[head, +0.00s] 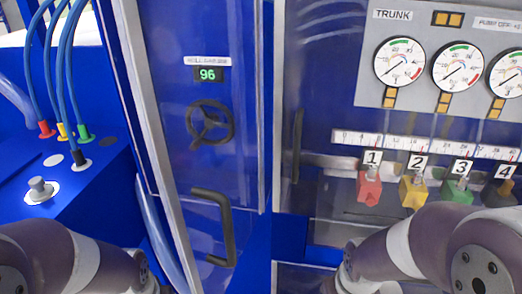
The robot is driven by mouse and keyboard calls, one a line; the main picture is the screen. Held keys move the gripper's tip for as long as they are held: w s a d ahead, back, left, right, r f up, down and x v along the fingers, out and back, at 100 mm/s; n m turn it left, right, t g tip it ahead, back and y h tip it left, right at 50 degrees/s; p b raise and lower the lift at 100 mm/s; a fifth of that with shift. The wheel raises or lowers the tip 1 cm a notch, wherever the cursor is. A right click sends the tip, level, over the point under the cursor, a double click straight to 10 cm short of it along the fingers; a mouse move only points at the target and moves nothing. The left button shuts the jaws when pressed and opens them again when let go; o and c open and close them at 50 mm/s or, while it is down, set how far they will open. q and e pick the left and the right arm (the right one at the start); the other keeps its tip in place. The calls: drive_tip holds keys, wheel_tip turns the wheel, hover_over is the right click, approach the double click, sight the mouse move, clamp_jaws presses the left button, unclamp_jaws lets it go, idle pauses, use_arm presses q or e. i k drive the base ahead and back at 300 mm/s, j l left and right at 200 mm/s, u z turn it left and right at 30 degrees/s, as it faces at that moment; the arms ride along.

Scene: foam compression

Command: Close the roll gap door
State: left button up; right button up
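A tall blue panel with a pale frame, which looks like the roll gap door (238,150), stands left of centre in the head view. It carries a small label, a green digital display (208,74) reading 96, a dark handwheel (210,122) and a black bar handle (218,228) low down. I cannot tell from this view whether the panel is ajar or flush. My arms show at the lower left and lower right, both apart from the handle in the picture. Both grippers are out of view.
Another dark handle (297,146) is on the panel to the right. Pressure gauges (400,63), a ruler strip (430,147) and numbered coloured valves (369,187) fill the right side. Blue hoses (66,85) and a metal knob (39,188) are at left.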

sight(132, 21)
drive_tip(key=k+l+u, duration=0.5)
drive_tip(key=k+u, duration=0.2)
drive_tip(key=k, duration=0.1)
